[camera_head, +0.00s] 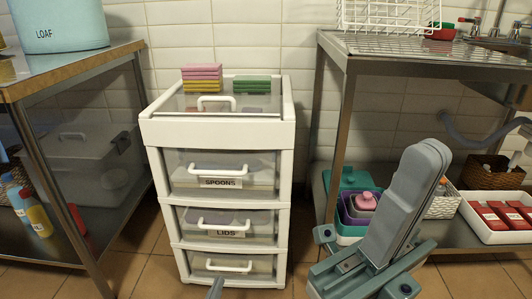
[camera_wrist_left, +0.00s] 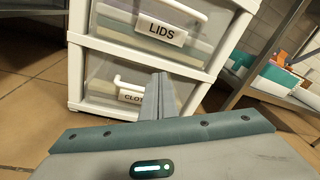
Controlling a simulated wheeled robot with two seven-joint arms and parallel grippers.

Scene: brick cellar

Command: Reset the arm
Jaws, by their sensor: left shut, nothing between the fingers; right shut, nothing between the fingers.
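My left gripper (camera_head: 216,287) shows only as a grey fingertip at the bottom of the head view, in front of the lowest drawer of the white drawer unit. In the left wrist view its fingers (camera_wrist_left: 160,80) are shut and empty, pointing at the drawers and partly covering a label that reads "CLO". My right gripper (camera_head: 424,160) stands large and close at the right of the head view. Its grey fingers point up, pressed together and empty, in front of the steel rack. The rest of both arms is out of view.
The white drawer unit (camera_head: 217,132) has shut drawers labelled SPOONS and LIDS, with pink, yellow and green stacks on top. A steel table (camera_head: 78,63) with a LOAF bin (camera_head: 60,38) stands left. The steel rack (camera_head: 340,75) at right holds boxes and a white tray (camera_head: 474,222).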

